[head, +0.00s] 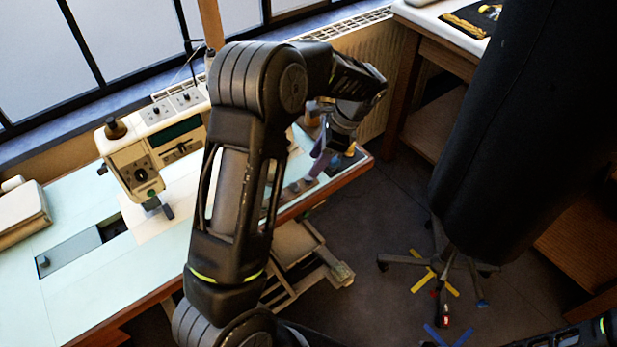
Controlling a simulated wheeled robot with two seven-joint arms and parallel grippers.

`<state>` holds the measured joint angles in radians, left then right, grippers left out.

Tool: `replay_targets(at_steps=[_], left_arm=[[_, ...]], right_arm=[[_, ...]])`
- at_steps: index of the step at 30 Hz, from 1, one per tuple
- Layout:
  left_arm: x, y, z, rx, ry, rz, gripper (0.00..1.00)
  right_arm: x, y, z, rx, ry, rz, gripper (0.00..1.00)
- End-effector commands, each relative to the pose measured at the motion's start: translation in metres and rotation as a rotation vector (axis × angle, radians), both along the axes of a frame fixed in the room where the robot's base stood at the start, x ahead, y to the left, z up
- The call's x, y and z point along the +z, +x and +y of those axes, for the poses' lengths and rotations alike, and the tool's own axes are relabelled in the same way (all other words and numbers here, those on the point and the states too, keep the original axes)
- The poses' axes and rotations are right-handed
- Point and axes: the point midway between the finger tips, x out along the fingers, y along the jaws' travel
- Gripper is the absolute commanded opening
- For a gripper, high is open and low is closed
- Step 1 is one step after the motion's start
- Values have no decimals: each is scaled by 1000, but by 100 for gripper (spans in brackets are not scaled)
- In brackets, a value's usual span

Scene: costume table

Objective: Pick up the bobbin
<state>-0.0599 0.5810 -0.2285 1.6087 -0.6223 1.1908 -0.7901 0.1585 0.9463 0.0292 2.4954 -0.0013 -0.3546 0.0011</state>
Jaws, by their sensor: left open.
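My left arm reaches from the bottom centre over the sewing table (95,300). Its left gripper (322,160) is open and points down over the table's right end. Several small dark items (299,187) lie on the table just below and left of the gripper. I cannot tell whether one of them is the bobbin. No bobbin shows clearly; the arm and gripper hide part of that end. My right gripper is out of view; only a piece of my right arm shows at the bottom right.
A cream sewing machine (150,160) stands left of my arm. A tall black form (515,130) on a castor base (440,262) stands at the right. A wooden side table (425,30) is behind. Dark floor lies between the table and the form.

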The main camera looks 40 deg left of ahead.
Motion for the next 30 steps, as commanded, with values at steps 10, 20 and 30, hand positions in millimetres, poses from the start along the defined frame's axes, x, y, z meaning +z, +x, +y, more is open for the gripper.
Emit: replay_targets(at_steps=[10, 20, 30], left_arm=[[-25, -5, 5, 1, 0, 5, 46], [-50, -9, 12, 0, -1, -1, 46], [-50, -9, 12, 1, -1, -1, 46]], right_arm=[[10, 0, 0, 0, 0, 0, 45], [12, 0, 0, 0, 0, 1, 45], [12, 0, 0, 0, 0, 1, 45]])
